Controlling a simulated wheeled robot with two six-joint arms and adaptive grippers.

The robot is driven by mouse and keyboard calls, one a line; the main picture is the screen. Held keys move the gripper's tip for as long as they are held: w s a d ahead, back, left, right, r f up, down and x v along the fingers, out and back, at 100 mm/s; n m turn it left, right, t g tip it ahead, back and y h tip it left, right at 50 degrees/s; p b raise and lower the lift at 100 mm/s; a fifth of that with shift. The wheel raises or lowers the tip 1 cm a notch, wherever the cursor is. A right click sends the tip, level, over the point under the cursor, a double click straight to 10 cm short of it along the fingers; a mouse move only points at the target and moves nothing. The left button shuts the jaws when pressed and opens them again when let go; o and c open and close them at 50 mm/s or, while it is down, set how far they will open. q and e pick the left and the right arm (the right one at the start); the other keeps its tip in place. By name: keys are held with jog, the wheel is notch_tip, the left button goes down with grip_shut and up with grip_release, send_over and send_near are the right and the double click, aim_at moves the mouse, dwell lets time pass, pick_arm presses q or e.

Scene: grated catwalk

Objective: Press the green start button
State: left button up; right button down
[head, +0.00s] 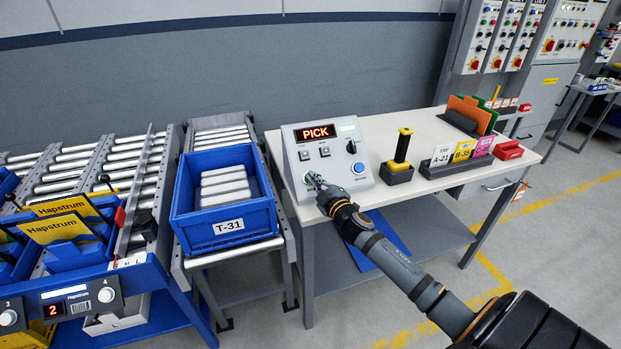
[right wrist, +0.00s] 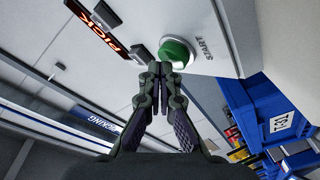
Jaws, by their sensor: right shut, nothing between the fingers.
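The green start button (right wrist: 177,52) shows in the right wrist view as a round cap on a pale panel, with START printed beside it. It belongs to the grey control box (head: 342,179) on the table in the head view, where my gripper largely covers it. My right gripper (head: 315,180) is shut and empty at the box's lower left front. In the right wrist view its closed fingertips (right wrist: 160,70) lie at the button's edge. I cannot tell whether they touch it. My left gripper is in neither view.
The box also has a PICK display (head: 317,132), a black knob (head: 351,147) and a blue button (head: 358,168). A yellow-topped scanner-like handle (head: 402,146) stands right of it. A blue T-31 tote (head: 194,227) sits left of the table.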

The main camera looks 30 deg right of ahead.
jog(key=shift+s+a+r, duration=0.1)
jog(key=shift+s+r, duration=0.2)
jog(key=s+r, duration=0.1)
jog(key=s+a+r+p, duration=0.1)
jog(key=s+r, duration=0.1)
jog(key=shift+s+r, duration=0.2)
jog(key=shift+r, duration=0.1)
dwell(0.3)
jog(key=shift+d, duration=0.1)
dwell(0.5)
